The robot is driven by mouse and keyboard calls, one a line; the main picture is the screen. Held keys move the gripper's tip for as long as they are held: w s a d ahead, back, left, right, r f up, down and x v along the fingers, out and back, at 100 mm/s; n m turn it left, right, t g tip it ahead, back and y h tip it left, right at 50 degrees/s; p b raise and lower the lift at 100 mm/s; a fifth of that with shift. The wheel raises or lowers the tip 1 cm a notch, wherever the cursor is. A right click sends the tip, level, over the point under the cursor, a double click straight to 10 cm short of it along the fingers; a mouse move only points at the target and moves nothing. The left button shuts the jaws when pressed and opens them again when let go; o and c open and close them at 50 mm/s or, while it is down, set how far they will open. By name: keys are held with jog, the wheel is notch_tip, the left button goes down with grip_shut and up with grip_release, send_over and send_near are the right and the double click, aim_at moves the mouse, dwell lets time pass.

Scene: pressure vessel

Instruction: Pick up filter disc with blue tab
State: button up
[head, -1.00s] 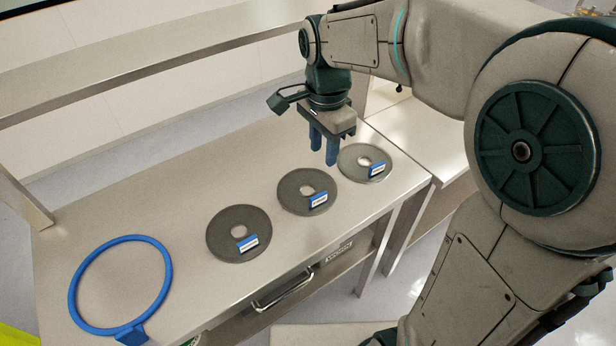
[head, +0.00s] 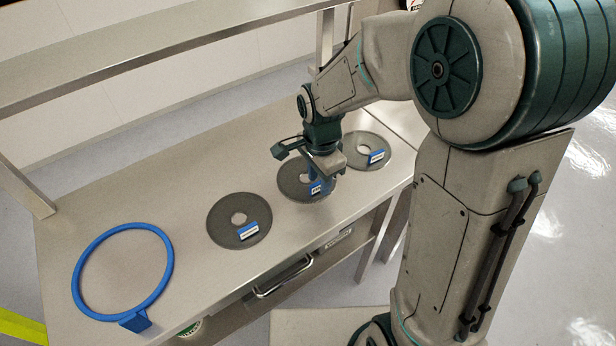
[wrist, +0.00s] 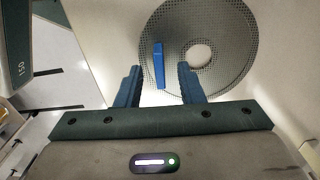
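Three dark grey mesh filter discs lie flat on the steel table, each with a centre hole and a blue tab with a white label. They are the left disc (head: 225,222), the middle disc (head: 290,178) and the right disc (head: 377,146). My gripper (head: 316,184) is over the near edge of the middle disc and partly hides it. In the wrist view a disc (wrist: 228,35) fills the upper middle, its blue tab (wrist: 158,50) upright between and beyond my open fingers (wrist: 159,68). I cannot tell whether the fingers touch the disc.
A blue ring with a block (head: 82,293) lies at the table's left end. The steel table (head: 180,190) is bare between the ring and the discs. A raised shelf (head: 130,65) runs along the back. A drawer handle (head: 283,277) is on the front.

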jog(key=shift+f, duration=0.55)
grip_shut()
jog(key=shift+r, duration=0.1)
